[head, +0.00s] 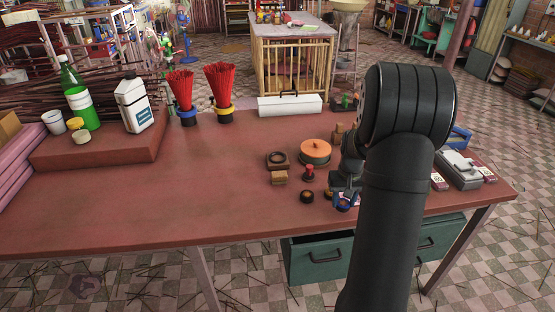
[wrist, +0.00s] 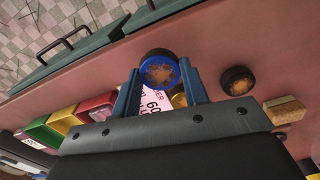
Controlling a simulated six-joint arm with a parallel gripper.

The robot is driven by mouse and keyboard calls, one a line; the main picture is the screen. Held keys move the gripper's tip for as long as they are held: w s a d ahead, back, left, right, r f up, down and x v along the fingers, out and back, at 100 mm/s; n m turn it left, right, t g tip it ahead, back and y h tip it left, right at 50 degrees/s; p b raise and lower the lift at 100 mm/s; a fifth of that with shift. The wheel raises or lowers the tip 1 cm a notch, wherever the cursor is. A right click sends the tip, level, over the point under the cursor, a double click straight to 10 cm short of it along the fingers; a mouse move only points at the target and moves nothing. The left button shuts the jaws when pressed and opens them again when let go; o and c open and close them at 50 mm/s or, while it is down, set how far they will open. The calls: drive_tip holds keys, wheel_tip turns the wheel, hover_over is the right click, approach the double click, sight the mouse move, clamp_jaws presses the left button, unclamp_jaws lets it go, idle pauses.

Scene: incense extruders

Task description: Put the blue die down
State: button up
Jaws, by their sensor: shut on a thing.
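The blue die (wrist: 160,70) is a round disc with a blue rim and a brownish, patterned face. In the wrist view it sits between the tips of my gripper (wrist: 159,86), which is shut on it. In the head view the blue die (head: 345,207) shows low under my gripper (head: 344,192), near the table's front edge and partly hidden by it. I cannot tell whether the die touches the table.
A dark round die (wrist: 237,80) and a wooden block (wrist: 285,110) lie to the right in the wrist view. A white printed card (wrist: 153,101) is behind the fingers. An orange-lidded pot (head: 315,149) and red-topped stamp (head: 308,173) stand nearby. The table's (head: 200,195) left middle is clear.

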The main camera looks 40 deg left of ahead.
drive_tip(key=w+a+r+n, duration=0.2)
drive_tip(key=w+a+r, duration=0.35)
drive_tip(key=a, duration=0.55)
drive_tip(key=w+a+r+n, duration=0.2)
drive_tip(key=w+a+r, duration=0.4)
drive_tip(key=a, duration=0.4)
drive_tip(key=s+a+f, duration=0.1)
drive_tip(key=a, duration=0.2)
drive_tip(key=s+a+f, duration=0.1)
drive_tip(key=a+f, duration=0.1)
drive_tip(key=a, duration=0.2)
drive_tip(key=s+a+f, duration=0.1)
drive_tip(key=a+f, duration=0.1)
drive_tip(key=a, duration=0.1)
drive_tip(key=shift+a+f, duration=0.15)
drive_tip(key=shift+a, duration=0.25)
hover_over(277, 158)
drive_tip(key=shift+d+f, duration=0.15)
drive_tip(key=shift+f, duration=1.9)
drive_tip(key=shift+f, duration=0.1)
drive_tip(key=shift+f, duration=0.5)
drive_tip(key=o, duration=1.1)
